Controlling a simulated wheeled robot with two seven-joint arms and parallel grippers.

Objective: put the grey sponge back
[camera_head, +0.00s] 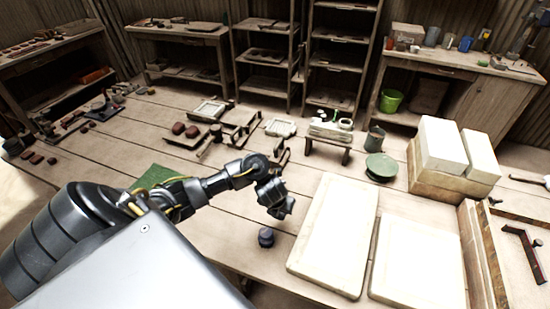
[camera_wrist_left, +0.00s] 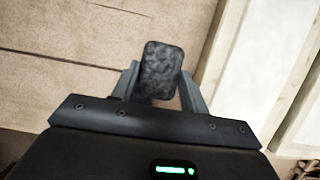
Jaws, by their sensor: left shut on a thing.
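The grey sponge (camera_wrist_left: 161,70) is a dark, speckled block between the two fingers of my left gripper (camera_wrist_left: 160,88) in the left wrist view. The fingers press on both of its sides. In the head view my left gripper (camera_head: 281,206) hangs over the plank table, just left of a large pale board. The sponge is hard to make out there against the dark gripper. I cannot tell its exact height above the table. My right gripper is not in view.
A small dark round object (camera_head: 266,237) is on the table near the gripper. Two pale boards (camera_head: 335,235) (camera_head: 418,262) lie to the right. White blocks (camera_head: 441,146), a green round object (camera_head: 381,166) and a small bench (camera_head: 330,141) stand behind. Bare planks lie between.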

